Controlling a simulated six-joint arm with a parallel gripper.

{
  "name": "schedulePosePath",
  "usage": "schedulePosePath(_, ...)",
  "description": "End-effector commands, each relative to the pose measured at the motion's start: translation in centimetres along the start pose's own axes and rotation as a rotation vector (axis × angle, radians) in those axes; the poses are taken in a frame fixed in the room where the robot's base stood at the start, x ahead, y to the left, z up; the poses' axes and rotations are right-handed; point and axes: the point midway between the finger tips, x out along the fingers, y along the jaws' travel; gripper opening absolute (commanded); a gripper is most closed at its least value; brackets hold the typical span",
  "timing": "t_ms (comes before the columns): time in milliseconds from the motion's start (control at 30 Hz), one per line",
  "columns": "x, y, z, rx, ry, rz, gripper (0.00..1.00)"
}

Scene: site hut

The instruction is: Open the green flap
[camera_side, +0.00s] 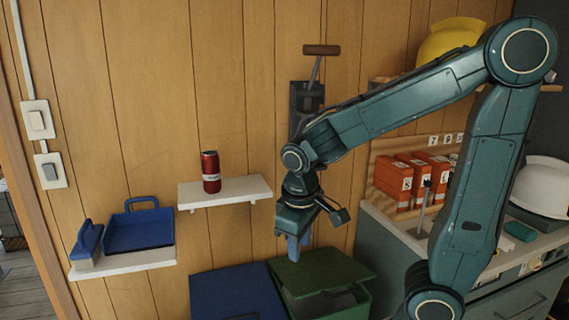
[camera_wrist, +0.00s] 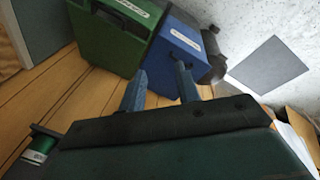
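The green flap (camera_side: 325,265) is the lid of a green bin (camera_side: 361,302) at the bottom of the side view. It appears tilted up a little, with dark grey contents visible under its front edge. My gripper (camera_side: 293,250) points down over the flap's back left part. Its fingertips overlap the flap in the picture; I cannot tell if they touch it. In the wrist view my gripper (camera_wrist: 160,84) has its two fingers apart with nothing between them. The green bin with a white label (camera_wrist: 105,38) shows there at the upper left.
A blue bin (camera_side: 230,292) stands left of the green one. Wall shelves hold a red can (camera_side: 210,172), a blue dustpan (camera_side: 140,230) and a brush (camera_side: 88,243). A counter (camera_side: 395,232) with orange boxes (camera_side: 393,180) stands at the right.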

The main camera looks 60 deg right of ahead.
Motion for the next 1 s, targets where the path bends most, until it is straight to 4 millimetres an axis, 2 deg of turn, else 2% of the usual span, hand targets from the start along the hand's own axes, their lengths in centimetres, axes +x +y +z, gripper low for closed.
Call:
schedulePosePath(300,-4.3,-0.4,2.4,0.008,0.171,-0.099,0.33)
schedulePosePath(600,-7.4,-1.0,5.0,-0.002,0.323,-0.168,0.33)
schedulePosePath(800,-8.5,-1.4,6.2,-0.011,0.386,-0.192,0.33)
schedulePosePath(1000,-8.7,-1.5,6.6,-0.015,0.404,-0.199,0.33)
